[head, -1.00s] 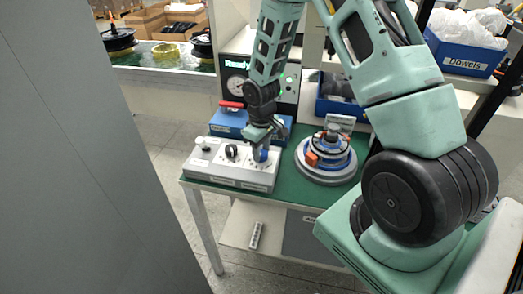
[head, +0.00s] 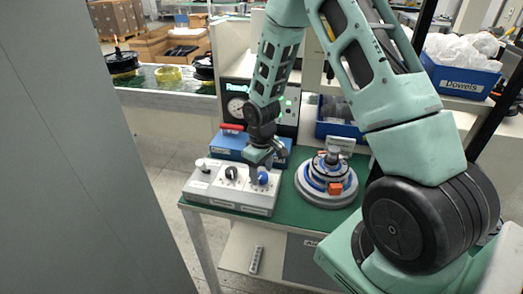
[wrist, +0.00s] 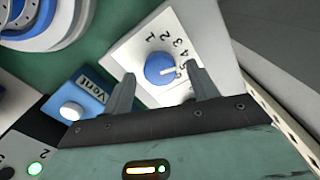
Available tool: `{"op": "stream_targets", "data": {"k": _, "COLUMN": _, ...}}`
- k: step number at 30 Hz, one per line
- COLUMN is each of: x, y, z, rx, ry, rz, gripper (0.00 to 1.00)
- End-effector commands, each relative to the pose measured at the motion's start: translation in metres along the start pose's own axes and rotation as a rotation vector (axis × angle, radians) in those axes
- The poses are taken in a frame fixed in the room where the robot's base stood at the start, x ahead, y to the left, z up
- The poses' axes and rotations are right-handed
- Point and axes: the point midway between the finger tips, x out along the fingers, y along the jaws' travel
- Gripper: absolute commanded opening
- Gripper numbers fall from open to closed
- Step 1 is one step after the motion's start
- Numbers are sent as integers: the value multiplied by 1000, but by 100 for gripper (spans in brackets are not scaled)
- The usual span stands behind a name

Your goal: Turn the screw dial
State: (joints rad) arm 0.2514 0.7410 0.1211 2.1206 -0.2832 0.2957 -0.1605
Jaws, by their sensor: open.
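The screw dial appears to be the blue round knob (wrist: 160,69) with a white pointer line and numbers around it on a white panel. In the head view this blue knob (head: 262,178) sits at the right end of a white control box (head: 228,190). My gripper (head: 261,166) is just above it. In the wrist view my gripper's two fingers (wrist: 163,84) are open and spread to either side of the knob, with space between. Nothing is held. Whether the fingertips reach down beside the knob is hard to tell.
A black knob (head: 231,173) and a white switch (head: 201,164) share the box. Behind is a blue box (head: 230,147) with a red handle. A round motor (head: 322,193) with blue rings and orange blocks stands right. A grey panel (head: 80,180) fills the left.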

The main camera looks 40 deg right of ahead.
Motion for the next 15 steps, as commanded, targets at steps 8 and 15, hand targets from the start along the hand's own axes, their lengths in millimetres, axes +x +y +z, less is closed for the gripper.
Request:
{"op": "stream_targets", "data": {"k": 8, "x": -53, "y": 1, "z": -1, "rx": 2, "ry": 8, "rz": 4, "gripper": 59}}
{"op": "stream_targets", "data": {"k": 15, "x": -110, "y": 1, "z": -1, "rx": 2, "ry": 8, "rz": 4, "gripper": 59}}
